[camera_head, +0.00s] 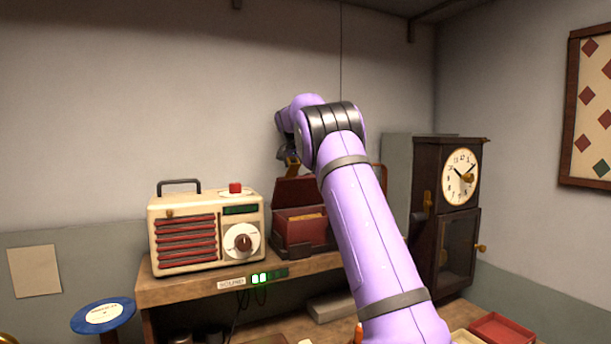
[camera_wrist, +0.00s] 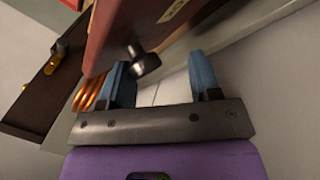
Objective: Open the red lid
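A dark red box (camera_head: 300,231) sits on the wooden shelf beside the radio, with tan contents showing inside. Its red lid (camera_head: 297,190) stands raised at the back, so the box's inside shows. In the wrist view the lid (camera_wrist: 150,22) is a red-brown panel with a gold plate and a dark knob (camera_wrist: 146,63). My gripper (camera_wrist: 164,82) is open, with its two blue fingers well apart. The knob is just beyond the left finger, toward the gap; I cannot tell whether they touch. In the head view my gripper is mostly hidden above the lid.
A cream radio (camera_head: 207,232) with a red button stands left of the box. A dark wooden clock (camera_head: 444,215) stands to the right. A blue disc (camera_head: 88,319) lies at lower left. A red tray (camera_head: 502,330) is at lower right. The wall is close behind.

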